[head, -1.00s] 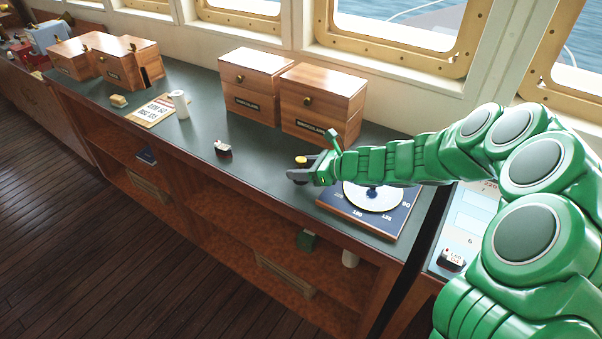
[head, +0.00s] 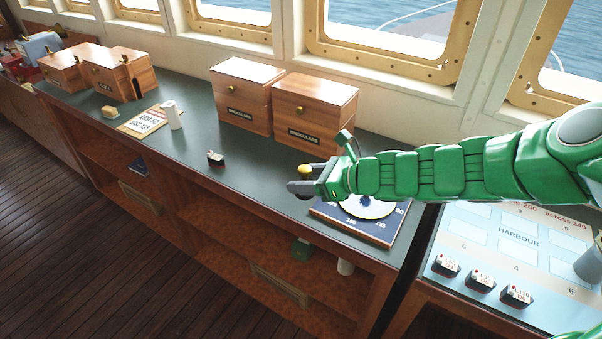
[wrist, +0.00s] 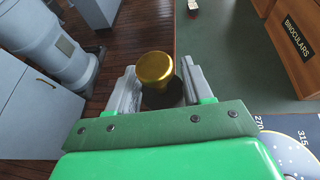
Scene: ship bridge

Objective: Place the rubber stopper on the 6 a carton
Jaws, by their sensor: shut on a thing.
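My gripper (head: 300,188) is over the front part of the green-topped counter (head: 240,185), beside the blue dial board (head: 372,226). In the wrist view its two grey fingers (wrist: 156,92) are shut on a gold-capped piece (wrist: 154,67) with a dark lower part. Its gold top (head: 305,170) also shows in the head view. I cannot tell if this piece is the rubber stopper. No carton can be read as 6 a in these frames.
Wooden binocular boxes (head: 315,108) stand along the back of the counter. A chart panel (head: 480,222) with several small labelled blocks is at right.

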